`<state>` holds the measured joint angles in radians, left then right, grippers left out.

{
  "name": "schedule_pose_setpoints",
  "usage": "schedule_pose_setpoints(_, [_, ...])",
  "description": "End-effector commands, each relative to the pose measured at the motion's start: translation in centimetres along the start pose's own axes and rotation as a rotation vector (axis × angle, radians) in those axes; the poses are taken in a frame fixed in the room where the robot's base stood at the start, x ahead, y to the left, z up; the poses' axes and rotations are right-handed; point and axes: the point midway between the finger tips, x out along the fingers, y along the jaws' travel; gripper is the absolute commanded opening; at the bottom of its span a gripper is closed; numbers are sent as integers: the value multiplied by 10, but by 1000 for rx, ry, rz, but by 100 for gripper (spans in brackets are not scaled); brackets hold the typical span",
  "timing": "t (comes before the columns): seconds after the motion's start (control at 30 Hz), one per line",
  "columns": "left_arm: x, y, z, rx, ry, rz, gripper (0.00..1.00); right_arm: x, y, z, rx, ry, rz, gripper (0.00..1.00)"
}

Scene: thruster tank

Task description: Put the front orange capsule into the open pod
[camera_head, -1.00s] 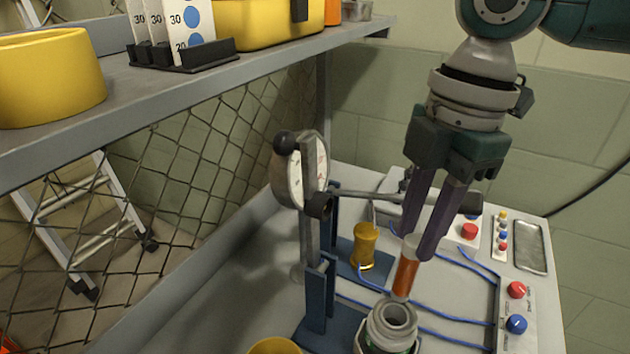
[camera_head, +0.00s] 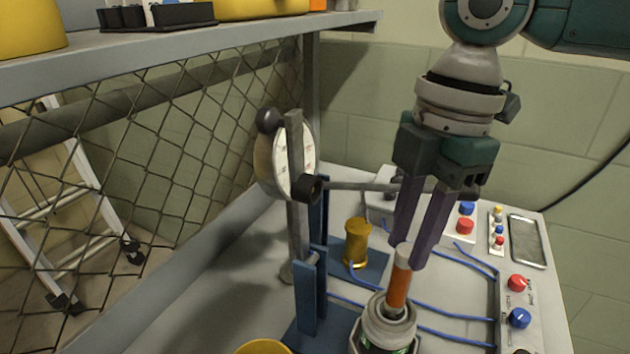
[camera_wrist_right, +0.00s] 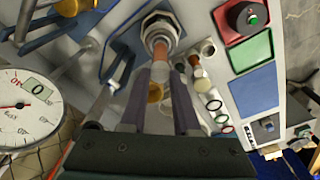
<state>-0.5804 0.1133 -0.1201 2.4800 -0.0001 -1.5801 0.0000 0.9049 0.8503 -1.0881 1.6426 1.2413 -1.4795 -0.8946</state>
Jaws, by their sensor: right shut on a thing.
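The orange capsule (camera_head: 399,285) with a pale top is upright between the fingertips of my right gripper (camera_head: 408,255). The gripper is shut on its upper part. The capsule's lower end is at the mouth of the open pod (camera_head: 388,325), a metal cylinder with a ring-shaped rim. It looks partly inside the opening, but its depth cannot be told. The right wrist view shows the capsule (camera_wrist_right: 160,52) between the fingers, lined up with the pod's ring (camera_wrist_right: 158,28). My left gripper is not in view.
A dial gauge (camera_head: 295,165) on a post with a horizontal bar stands left of the gripper. A brass cylinder (camera_head: 357,243) is behind the pod. Blue cables and a button panel (camera_head: 518,300) lie to the right. A shelf (camera_head: 200,50) runs above left.

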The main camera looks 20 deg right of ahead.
Motion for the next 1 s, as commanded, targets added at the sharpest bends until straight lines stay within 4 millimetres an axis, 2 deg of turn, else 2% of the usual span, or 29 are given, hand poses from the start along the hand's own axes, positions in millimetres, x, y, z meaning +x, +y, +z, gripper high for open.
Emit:
schedule_pose_setpoints(0.47, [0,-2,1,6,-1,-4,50,1,0,0,0,0,0,8])
schedule_pose_setpoints(1.0, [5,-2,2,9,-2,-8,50,17,0,1,0,1,0,8])
